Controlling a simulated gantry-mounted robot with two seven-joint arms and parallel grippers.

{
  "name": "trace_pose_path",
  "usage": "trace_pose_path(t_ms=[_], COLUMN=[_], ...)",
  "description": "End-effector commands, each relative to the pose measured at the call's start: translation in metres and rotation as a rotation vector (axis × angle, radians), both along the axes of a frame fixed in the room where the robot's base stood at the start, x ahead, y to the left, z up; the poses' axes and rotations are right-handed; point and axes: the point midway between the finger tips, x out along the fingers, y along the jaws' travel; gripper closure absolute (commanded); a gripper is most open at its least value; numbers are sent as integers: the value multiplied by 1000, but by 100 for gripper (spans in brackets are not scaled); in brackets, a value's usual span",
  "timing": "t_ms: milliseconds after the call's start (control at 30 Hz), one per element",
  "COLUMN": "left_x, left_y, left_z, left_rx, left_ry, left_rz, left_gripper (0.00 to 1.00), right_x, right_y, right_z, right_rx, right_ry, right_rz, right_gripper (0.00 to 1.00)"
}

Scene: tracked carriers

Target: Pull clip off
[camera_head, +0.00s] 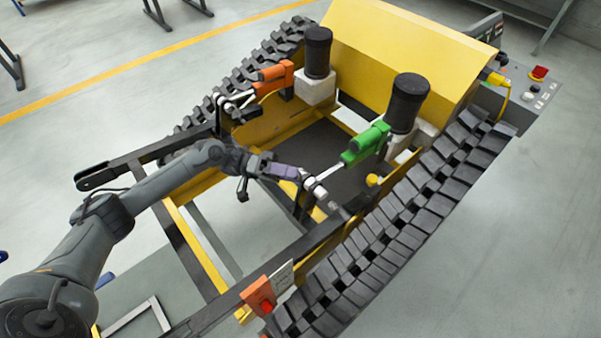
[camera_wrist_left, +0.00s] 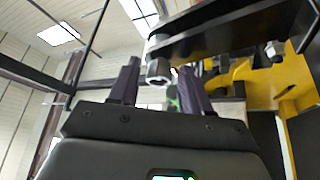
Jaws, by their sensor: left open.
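My left gripper (camera_head: 300,175) reaches over the yellow tracked carrier (camera_head: 400,38) to the rod end of the green actuator (camera_head: 366,144). In the left wrist view, its two dark purple fingers (camera_wrist_left: 159,75) are apart, and a grey metal pin end (camera_wrist_left: 158,70) shows between their tips. The pin sticks out beneath a black bar (camera_wrist_left: 235,33). I cannot tell whether the fingers touch the pin. I cannot make out the clip clearly; it is too small or hidden near the fingers. My right gripper is not in view.
An orange actuator (camera_head: 273,73) sits on the carrier's far side. Black tracks (camera_head: 405,215) flank the frame. A black lift arm (camera_head: 150,160) and an orange box with a red button (camera_head: 259,296) are near my left arm. Open floor lies at right.

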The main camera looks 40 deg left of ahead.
Motion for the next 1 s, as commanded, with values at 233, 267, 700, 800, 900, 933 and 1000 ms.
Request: trace_pose_path(t_ms=[233, 267, 700, 800, 900, 933, 1000], left_x=[0, 0, 1, 1, 2, 2, 3], left_y=[0, 0, 3, 6, 10, 11, 13], left_z=[0, 0, -1, -1, -1, -1, -1], left_rx=[0, 0, 1, 1, 1, 1, 1], left_ry=[0, 0, 0, -1, 0, 0, -1], left_rz=[0, 0, 0, 1, 2, 2, 2], left_gripper=[77, 81, 100, 100, 100, 100, 100], right_x=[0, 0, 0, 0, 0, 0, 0], right_y=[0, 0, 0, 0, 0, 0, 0], right_z=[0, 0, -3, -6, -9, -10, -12], right_rx=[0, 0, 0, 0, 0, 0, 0], right_ry=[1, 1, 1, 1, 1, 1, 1], right_rz=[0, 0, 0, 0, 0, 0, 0], right_gripper=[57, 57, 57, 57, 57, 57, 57])
